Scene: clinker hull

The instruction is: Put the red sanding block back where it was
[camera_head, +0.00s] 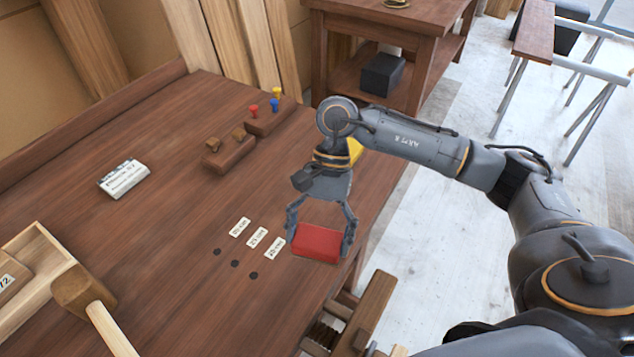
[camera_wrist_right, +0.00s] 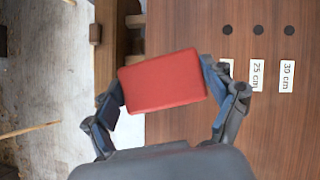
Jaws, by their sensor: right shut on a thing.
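The red sanding block (camera_head: 318,242) is between the fingers of my right gripper (camera_head: 319,232), which is shut on it at its two ends. The block is near the right edge of the brown workbench (camera_head: 170,240), to the right of the small labels. In the right wrist view the block (camera_wrist_right: 162,82) lies between the fingertips (camera_wrist_right: 160,90), over the bench edge. The frames do not clearly show whether its underside touches the bench. My left gripper is not in view.
White labels (camera_head: 257,238) lie beside three dark round marks (camera_head: 235,264). The bench middle is clear.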

